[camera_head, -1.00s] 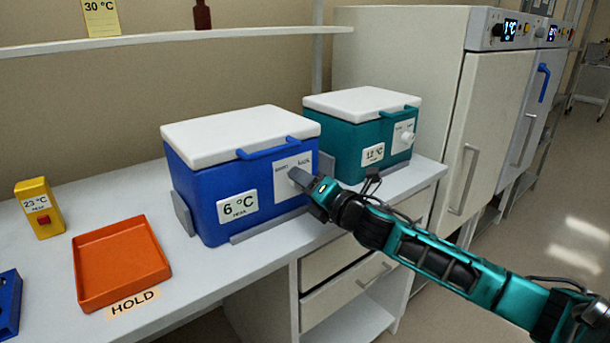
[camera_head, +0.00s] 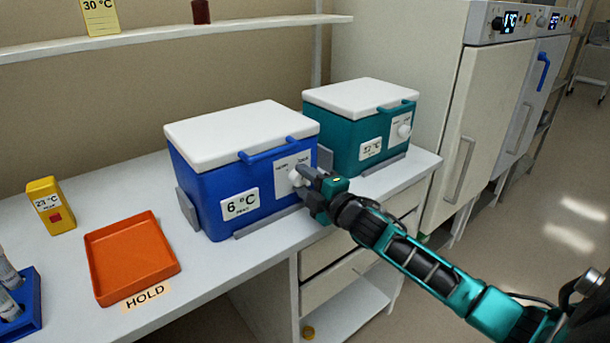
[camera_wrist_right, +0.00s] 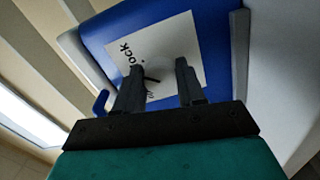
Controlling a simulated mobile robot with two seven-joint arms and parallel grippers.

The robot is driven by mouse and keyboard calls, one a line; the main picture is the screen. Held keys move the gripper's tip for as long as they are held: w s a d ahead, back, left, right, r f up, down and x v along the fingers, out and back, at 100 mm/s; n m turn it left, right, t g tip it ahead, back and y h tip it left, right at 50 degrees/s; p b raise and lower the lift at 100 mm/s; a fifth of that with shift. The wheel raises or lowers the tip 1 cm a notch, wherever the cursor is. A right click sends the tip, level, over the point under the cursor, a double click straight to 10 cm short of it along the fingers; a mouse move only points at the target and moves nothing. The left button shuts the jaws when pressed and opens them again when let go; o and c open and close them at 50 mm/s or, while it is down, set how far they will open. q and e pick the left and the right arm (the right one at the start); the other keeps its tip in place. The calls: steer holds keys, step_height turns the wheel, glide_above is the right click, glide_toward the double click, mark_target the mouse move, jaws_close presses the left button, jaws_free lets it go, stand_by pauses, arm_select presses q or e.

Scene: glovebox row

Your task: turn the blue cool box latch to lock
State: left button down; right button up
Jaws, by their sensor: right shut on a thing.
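The blue cool box (camera_head: 205,190) stands on the bench with its white lid shut and a 6 °C label on its front. Its white latch knob (camera_head: 295,178) sits on a white plate (camera_head: 306,157) at the right of the front. My right gripper (camera_head: 301,174) is at the knob, shut on it. In the right wrist view the fingers (camera_wrist_right: 158,88) stand either side of the pale knob in front of the plate (camera_wrist_right: 185,40), where "lock" is readable. A dark mark shows between the fingers. The knob's exact angle is partly hidden. My left gripper is not in view.
A teal cool box (camera_head: 345,140) stands close behind to the right. An orange tray (camera_head: 150,275), a yellow 23 °C device (camera_head: 45,195) and a blue rack with tubes (camera_head: 28,318) are on the left. A shelf (camera_head: 150,37) runs above. Tall cabinets (camera_head: 490,130) stand at the right.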

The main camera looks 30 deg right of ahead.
steer(key=shift+m, duration=0.6)
steer(key=o, duration=1.1)
steer(key=shift+c, duration=0.2)
steer(key=shift+s, duration=0.1)
steer(key=s, duration=1.2)
steer(key=shift+s+d, duration=0.4)
